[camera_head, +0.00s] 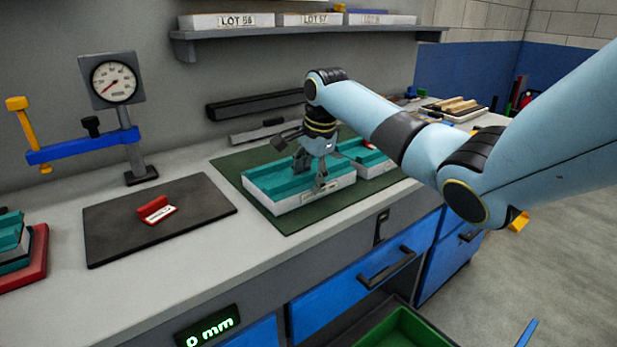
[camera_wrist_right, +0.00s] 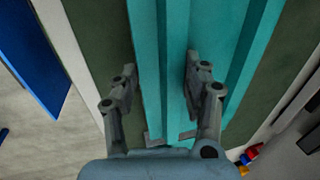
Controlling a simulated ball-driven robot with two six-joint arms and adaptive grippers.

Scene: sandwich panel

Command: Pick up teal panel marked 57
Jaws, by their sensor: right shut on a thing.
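A teal panel (camera_head: 270,183) with a raised rib lies on a white base on the green mat (camera_head: 228,165). My right gripper (camera_head: 320,182) reaches down onto the right end of this panel. In the right wrist view the teal panel (camera_wrist_right: 178,50) runs between the two fingers of the right gripper (camera_wrist_right: 165,75), which is shut on its raised part. The panel appears still down at its base. I cannot read the number 57 on it. A second teal panel (camera_head: 368,155) lies to its right, partly behind my arm. My left gripper is out of view.
A dial gauge (camera_head: 113,82) stands at the left, beside a blue and yellow clamp (camera_head: 75,147). A red piece (camera_head: 157,209) rests on a dark mat (camera_head: 205,196). More teal panels (camera_head: 10,232) lie at the left edge. Lot boxes (camera_head: 230,21) stand on the shelf above.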

